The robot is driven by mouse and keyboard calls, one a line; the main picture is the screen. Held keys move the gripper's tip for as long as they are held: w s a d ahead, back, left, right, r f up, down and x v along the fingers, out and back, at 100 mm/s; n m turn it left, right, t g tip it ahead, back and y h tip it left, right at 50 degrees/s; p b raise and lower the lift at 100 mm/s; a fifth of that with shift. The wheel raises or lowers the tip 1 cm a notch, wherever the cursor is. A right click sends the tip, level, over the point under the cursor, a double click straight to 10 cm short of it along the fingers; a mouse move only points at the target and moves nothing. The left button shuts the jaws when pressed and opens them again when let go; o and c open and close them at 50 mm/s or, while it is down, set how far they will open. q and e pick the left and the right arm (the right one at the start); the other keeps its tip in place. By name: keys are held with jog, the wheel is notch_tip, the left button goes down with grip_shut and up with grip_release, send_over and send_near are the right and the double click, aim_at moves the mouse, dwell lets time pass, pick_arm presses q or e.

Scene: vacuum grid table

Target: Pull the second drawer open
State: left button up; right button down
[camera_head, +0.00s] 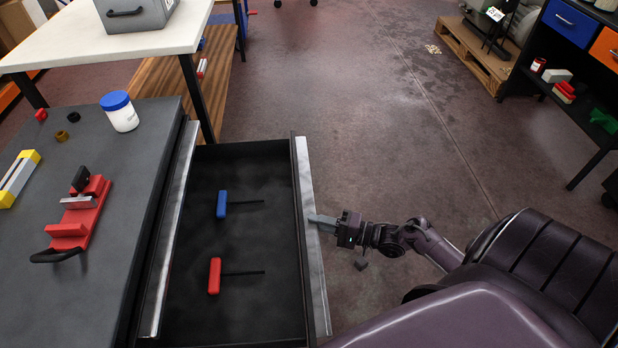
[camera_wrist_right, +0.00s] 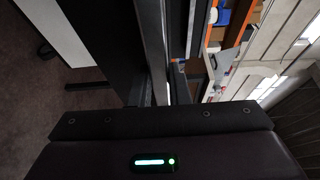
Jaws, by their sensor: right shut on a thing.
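A dark drawer (camera_head: 245,300) is pulled well out of the grey-topped cabinet (camera_head: 125,200). I cannot tell from above which drawer in the stack it is. Its front panel has a metal strip (camera_head: 315,270) along the outer side. My right gripper (camera_head: 322,222) reaches in from the right and is shut on the drawer front at this strip. The exact grip is hidden. In the right wrist view the gripper housing with a green light fills the bottom, and its fingertips do not show clearly. My left gripper is not in view.
A blue-handled hex key (camera_head: 222,205) and a red-handled one (camera_head: 214,276) lie in the drawer. On the cabinet are a red vise (camera_head: 80,215) and a blue-lidded jar (camera_head: 120,112). A white table (camera_head: 150,45) stands behind. Floor beyond the drawer is clear.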

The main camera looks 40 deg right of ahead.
jog(key=shift+s+d, duration=0.1)
jog(key=c, duration=1.4)
grip_release()
jog(key=shift+o, duration=0.2)
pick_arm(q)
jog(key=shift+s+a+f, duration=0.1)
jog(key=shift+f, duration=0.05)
pick_arm(e)
jog(key=v, duration=0.7)
jog(key=shift+s+d, duration=0.25)
jog(key=shift+s, duration=0.05)
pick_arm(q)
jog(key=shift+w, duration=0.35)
